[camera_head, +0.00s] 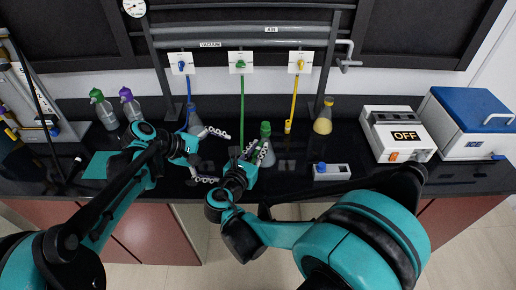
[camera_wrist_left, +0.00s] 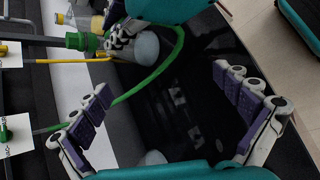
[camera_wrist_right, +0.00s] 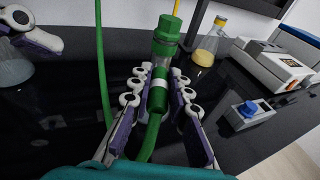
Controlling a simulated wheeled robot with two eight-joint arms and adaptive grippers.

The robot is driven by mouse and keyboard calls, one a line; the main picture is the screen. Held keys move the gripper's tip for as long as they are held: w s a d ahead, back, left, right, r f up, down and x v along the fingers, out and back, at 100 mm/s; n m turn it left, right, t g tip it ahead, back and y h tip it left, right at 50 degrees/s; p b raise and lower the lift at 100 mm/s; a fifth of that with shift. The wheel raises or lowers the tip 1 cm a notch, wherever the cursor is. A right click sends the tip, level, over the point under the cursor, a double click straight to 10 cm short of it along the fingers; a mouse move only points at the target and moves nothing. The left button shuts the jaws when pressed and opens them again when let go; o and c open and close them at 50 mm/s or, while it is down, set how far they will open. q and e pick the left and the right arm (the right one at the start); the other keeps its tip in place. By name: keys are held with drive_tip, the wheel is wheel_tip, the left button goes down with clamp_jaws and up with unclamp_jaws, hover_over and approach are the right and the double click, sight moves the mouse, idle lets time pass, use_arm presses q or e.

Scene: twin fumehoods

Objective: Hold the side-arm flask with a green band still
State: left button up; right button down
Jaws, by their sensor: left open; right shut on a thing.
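The side-arm flask with a green band (camera_wrist_right: 158,92) stands upright in the right wrist view, with a green stopper and a green hose leading from it. My right gripper (camera_wrist_right: 155,84) is shut on it, fingers on both sides. In the head view the flask (camera_head: 267,157) is at the middle of the bench, partly hidden by my right gripper (camera_head: 253,151). It also shows in the left wrist view (camera_wrist_left: 146,47). My left gripper (camera_head: 217,156) is open and empty to the left of the flask, apart from it; its spread fingers show in the left wrist view (camera_wrist_left: 165,85).
A clear flask (camera_head: 194,121) on the blue hose stands behind my left gripper. A flask with yellow liquid (camera_head: 323,117) stands back right. A small blue-knobbed box (camera_head: 331,171) is right of the held flask. Further right are a white OFF device (camera_head: 398,135) and a blue-lidded box (camera_head: 470,125).

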use_arm(q)
drive_tip(key=w+d+f+n+g+h, duration=0.1)
drive_tip(key=w, duration=0.1)
drive_tip(key=w+f+n+g+h, duration=0.1)
drive_tip(key=w+n+h, duration=0.1)
drive_tip(key=w, duration=0.1)
drive_tip(key=w+d+f+n+g+h, duration=0.1)
drive_tip(key=w+f+n+h, duration=0.1)
drive_tip(key=w, duration=0.1)
drive_tip(key=shift+w+d, duration=0.1)
drive_tip(key=shift+d, duration=0.2)
drive_tip(key=shift+w+d+f+n+g+h, duration=0.1)
drive_tip(key=shift+w+f+n+g+h, duration=0.2)
drive_tip(key=shift+f+n+g+h, duration=0.25)
drive_tip(key=shift+f+x, duration=0.15)
drive_tip(key=shift+x, duration=2.35)
drive_tip(key=shift+f+x, duration=0.1)
drive_tip(key=shift+x, duration=2.4)
drive_tip(key=shift+s, duration=0.1)
drive_tip(key=c, duration=1)
drive_tip(key=shift+c, duration=0.3)
drive_tip(key=shift+o, duration=0.2)
drive_tip(key=shift+s, duration=0.1)
